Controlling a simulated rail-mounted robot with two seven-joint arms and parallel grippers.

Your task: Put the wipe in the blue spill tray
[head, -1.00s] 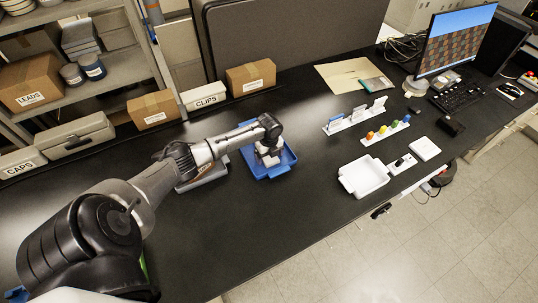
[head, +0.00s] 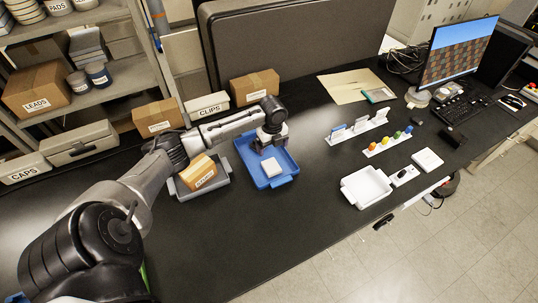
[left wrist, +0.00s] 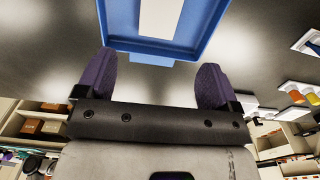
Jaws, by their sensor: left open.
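The wipe, a small white folded block (head: 271,167), lies in the blue spill tray (head: 284,182), near the middle of its floor. It also shows as a white patch in the left wrist view (left wrist: 160,18), inside the blue tray (left wrist: 150,47). My left gripper (head: 265,147) is above the tray, just behind the wipe in the head view. In the left wrist view its two dark fingers (left wrist: 157,65) are spread apart with nothing between them, and the wipe is clear of them. My right gripper is not in view.
A grey tray (head: 217,181) holding a carton stands left of the blue tray. A white tray (head: 365,187) stands to the right, near the front edge, with racks of coloured items (head: 388,143) behind it. Boxes line the back. The bench between the blue and white trays is bare.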

